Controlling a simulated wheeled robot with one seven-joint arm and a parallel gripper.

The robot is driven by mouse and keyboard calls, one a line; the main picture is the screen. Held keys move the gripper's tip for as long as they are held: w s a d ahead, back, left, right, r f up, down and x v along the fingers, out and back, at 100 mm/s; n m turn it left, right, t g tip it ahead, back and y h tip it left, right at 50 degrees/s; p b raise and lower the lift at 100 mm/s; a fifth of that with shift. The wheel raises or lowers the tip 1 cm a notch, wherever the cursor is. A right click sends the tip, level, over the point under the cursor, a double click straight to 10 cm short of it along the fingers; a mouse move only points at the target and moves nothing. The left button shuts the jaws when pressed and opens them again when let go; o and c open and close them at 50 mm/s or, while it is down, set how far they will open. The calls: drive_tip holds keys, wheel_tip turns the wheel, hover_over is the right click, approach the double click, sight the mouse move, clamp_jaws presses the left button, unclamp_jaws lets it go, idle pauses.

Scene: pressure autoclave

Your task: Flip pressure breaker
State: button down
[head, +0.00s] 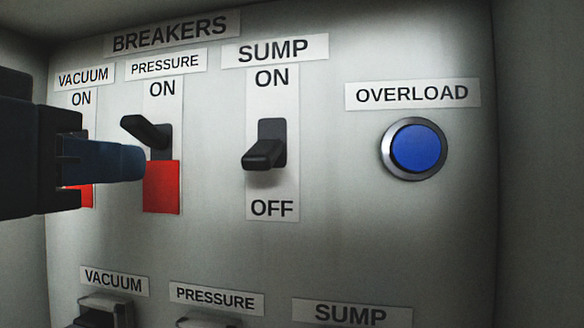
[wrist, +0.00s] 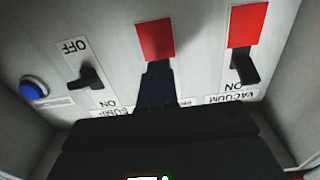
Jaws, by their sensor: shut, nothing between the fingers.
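The pressure breaker (head: 147,131) is a black lever under a PRESSURE label. Its lever is tilted up towards ON, and a red patch (head: 162,190) shows below it; that red patch also shows in the wrist view (wrist: 155,40). My gripper (head: 138,163) comes in from the left, shut and empty. Its dark blue fingertips lie just below the lever, overlapping the left edge of the red patch. I cannot tell whether they touch the lever. In the wrist view my gripper (wrist: 158,70) points at the pressure breaker and hides its lever.
The sump breaker (head: 266,147) to the right has its lever tilted down towards OFF. The vacuum breaker (wrist: 243,67) is on the other side, mostly behind my gripper in the head view. A blue overload button (head: 416,148) is farther right. More labelled fittings line the bottom.

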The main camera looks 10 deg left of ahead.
drive_tip(key=s+b, duration=0.1)
drive_tip(key=s+f, duration=0.1)
drive_tip(key=shift+s+a+b, duration=0.1)
drive_tip(key=shift+s+b, duration=0.2)
drive_tip(key=shift+b, duration=0.1)
drive_tip(key=s+b, duration=0.2)
drive_tip(key=s, duration=0.4)
drive_tip(key=shift+a, duration=0.25)
idle(0.7)
